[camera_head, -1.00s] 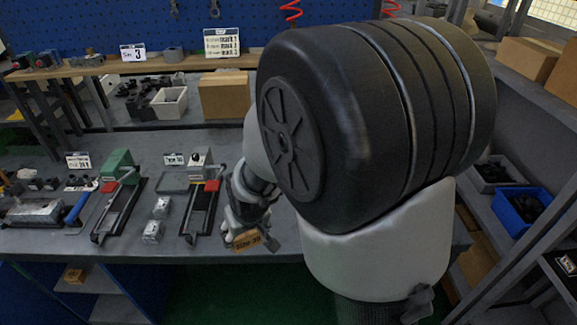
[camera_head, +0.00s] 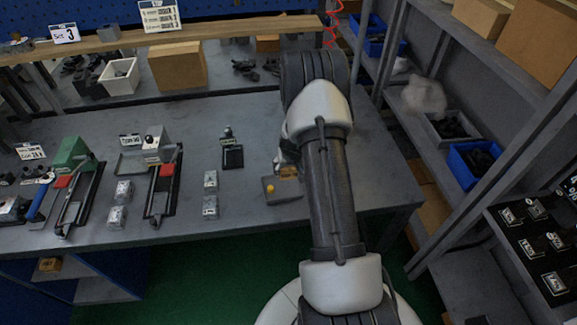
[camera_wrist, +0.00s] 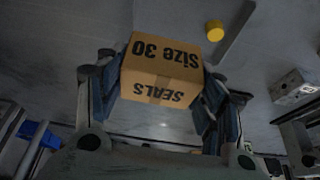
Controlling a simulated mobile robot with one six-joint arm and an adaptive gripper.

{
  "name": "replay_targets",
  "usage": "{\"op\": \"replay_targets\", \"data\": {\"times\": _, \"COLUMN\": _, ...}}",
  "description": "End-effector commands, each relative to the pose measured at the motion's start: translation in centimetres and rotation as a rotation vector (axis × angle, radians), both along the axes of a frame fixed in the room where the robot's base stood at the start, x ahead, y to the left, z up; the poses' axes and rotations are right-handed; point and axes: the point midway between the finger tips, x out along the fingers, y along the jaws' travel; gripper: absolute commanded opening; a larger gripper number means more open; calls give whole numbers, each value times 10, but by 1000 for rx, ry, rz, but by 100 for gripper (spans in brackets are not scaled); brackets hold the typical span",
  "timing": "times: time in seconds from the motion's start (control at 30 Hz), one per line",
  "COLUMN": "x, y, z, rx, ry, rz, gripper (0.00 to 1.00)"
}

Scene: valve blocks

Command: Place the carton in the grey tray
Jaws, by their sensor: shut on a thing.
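The brown carton (camera_wrist: 160,72), printed "SEALS Size 30", is between the blue-padded fingers of my gripper (camera_wrist: 158,92) in the wrist view. My gripper is shut on its two sides. In the head view the carton (camera_head: 289,172) shows small below my arm, and my gripper (camera_head: 287,161) is partly hidden. A flat grey tray-like square (camera_head: 275,196) lies on the bench under and just in front of the carton, with a yellow round piece (camera_head: 270,188) on it. The yellow piece (camera_wrist: 215,30) also shows in the wrist view, beside the carton. I cannot tell the carton's height above the tray.
Small grey metal blocks (camera_head: 210,205) stand left of the tray. Clamp fixtures (camera_head: 163,190) are farther left. A small black stand (camera_head: 232,152) is behind the blocks. Shelves with a blue bin (camera_head: 473,165) are at the right. The bench right of my arm is clear.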

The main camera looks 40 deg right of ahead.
Motion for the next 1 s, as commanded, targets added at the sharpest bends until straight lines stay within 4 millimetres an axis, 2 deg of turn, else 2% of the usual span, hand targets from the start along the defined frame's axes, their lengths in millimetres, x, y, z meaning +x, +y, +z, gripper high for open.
{"op": "replay_targets", "data": {"times": 0.53, "x": 0, "y": 1, "z": -58, "rx": 0, "ry": 1, "rz": 1, "gripper": 33}}
{"op": "replay_targets", "data": {"times": 0.7, "x": 0, "y": 1, "z": -64, "rx": 0, "ry": 1, "rz": 1, "gripper": 33}}
{"op": "replay_targets", "data": {"times": 1.0, "x": 0, "y": 1, "z": -63, "rx": 0, "ry": 1, "rz": 1, "gripper": 33}}
